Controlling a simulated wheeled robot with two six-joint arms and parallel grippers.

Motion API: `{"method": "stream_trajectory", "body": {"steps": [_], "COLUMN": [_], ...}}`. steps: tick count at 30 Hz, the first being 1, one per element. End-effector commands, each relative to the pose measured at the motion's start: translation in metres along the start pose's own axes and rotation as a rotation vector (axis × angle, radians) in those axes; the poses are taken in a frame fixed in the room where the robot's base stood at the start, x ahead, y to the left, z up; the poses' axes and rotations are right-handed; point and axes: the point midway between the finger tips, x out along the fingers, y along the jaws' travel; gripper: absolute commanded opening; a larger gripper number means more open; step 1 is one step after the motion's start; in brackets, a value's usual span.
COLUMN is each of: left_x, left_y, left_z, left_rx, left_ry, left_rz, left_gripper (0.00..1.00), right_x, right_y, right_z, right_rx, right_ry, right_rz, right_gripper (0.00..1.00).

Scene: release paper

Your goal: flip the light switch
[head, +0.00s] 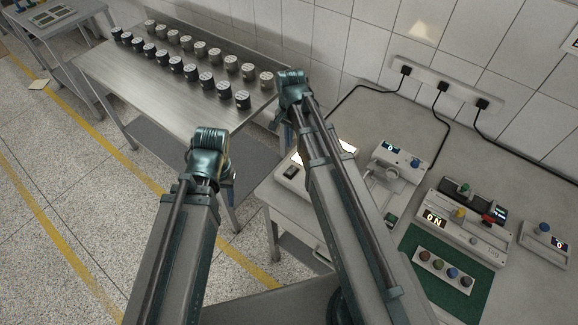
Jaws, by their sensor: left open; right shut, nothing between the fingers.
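I cannot tell for certain which item is the light switch. A grey device (463,228) on the right table has a lit "ON" display, a yellow knob and a red part at its right. A white box with a bright panel (290,171) sits at the table's left edge, partly hidden behind my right arm. My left gripper (209,142) is over the floor, left of this table, open and away from the devices. My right gripper (292,82) is further back near the wall, shut and empty, beyond the white box. The fingers of both are hard to make out.
A metal table (150,70) at the back left holds two rows of dark and grey cylinders. Another small device (402,162), a blue-knobbed box (544,243) and a green mat (465,298) with a button strip are on the right table. Black cables run from wall sockets (440,86).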

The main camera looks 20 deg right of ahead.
Motion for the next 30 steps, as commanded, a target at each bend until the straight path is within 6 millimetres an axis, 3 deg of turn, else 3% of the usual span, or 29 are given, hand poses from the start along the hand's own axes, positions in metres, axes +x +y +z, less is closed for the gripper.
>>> {"method": "stream_trajectory", "body": {"steps": [8, 14, 30], "left_x": [0.003, 0.017, 0.089], "left_y": [0.000, 0.002, 0.008], "left_z": [0.000, -0.001, -0.005], "left_rx": [0.001, 0.003, 0.008], "left_ry": [0.000, 0.000, 0.000], "left_rz": [0.000, -0.001, -0.002], "left_gripper": [0.50, 0.50, 0.50], "right_x": [0.003, 0.017, 0.089], "right_y": [0.000, 0.000, 0.000], "right_z": [0.001, 0.001, 0.001], "right_rx": [-0.003, -0.004, -0.004], "right_ry": [0.000, 0.001, 0.001], "right_rz": [0.000, 0.001, 0.001], "right_gripper": [0.00, 0.00, 0.00]}}
